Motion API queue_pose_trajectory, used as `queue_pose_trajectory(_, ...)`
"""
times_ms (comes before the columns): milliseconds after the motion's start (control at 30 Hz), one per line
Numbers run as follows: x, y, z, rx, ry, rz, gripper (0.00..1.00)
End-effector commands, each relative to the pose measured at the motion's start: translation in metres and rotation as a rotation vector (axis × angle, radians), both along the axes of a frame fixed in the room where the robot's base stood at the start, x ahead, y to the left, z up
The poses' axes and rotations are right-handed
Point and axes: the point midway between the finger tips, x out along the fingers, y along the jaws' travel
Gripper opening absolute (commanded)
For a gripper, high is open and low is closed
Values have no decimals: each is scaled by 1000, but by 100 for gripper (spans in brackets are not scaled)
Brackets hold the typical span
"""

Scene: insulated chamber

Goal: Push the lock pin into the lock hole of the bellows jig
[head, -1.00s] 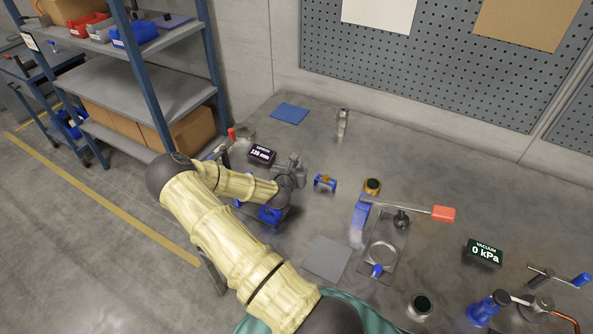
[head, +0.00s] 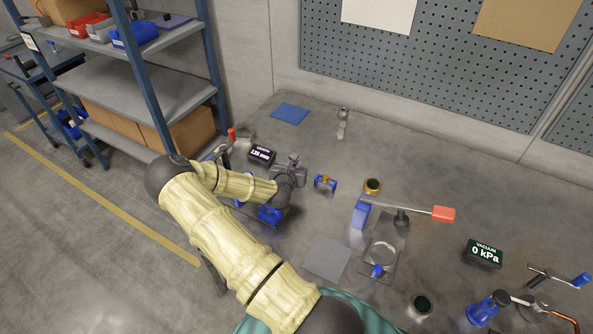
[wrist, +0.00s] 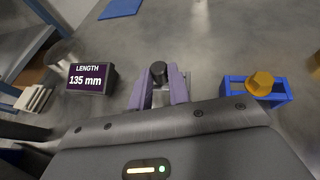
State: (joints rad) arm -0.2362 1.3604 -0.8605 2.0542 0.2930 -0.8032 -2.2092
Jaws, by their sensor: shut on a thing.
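My gripper (head: 294,160) is at the left part of the bench in the head view, near the length display. In the wrist view its two purple fingers (wrist: 158,90) are closed around a dark round-topped knob, which looks like the lock pin (wrist: 158,72). The pin's lower end and the lock hole are hidden, so I cannot tell how deep the pin sits. The bellows jig is mostly covered by my arm; a blue part (head: 269,216) that seems to belong to it shows below my wrist.
The length display (head: 261,155) reads 135 mm in the wrist view (wrist: 91,78). A blue bracket with a yellow knob (head: 325,183) stands close at the right. A clamp with a red handle (head: 443,214) is farther right. A blue mat (head: 289,113) lies behind.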

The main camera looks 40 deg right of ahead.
Motion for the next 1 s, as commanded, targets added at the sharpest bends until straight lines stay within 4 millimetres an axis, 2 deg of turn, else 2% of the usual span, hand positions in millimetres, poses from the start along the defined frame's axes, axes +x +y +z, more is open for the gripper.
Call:
queue_pose_trajectory(633, 0, 0, 2, 0, 0, -1, 0)
queue_pose_trajectory(1000, 0, 0, 14, 0, 0, 0, 0)
